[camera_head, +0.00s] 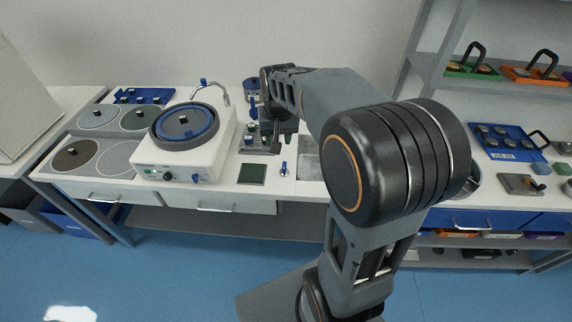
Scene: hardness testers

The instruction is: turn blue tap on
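A curved metal spout with a blue piece at its end (203,83) rises behind the white polishing machine (190,150). A small upright blue-topped fitting (284,168) stands on the bench top in front of the sink area. I cannot tell for sure which of these is the blue tap, or how either is set. My gripper (264,146) points down over the bench, right of the polishing machine and behind the small blue fitting. It is dark, small and partly lost among dark items there. Its fingertips are not clear, and no held object can be made out.
My arm blocks the middle right of the view. A dark green square plate (252,174) lies near the bench's front edge. Grey discs (75,155) lie at left. A metal sink basin (309,160) is partly hidden by my arm. Shelves with trays stand at right.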

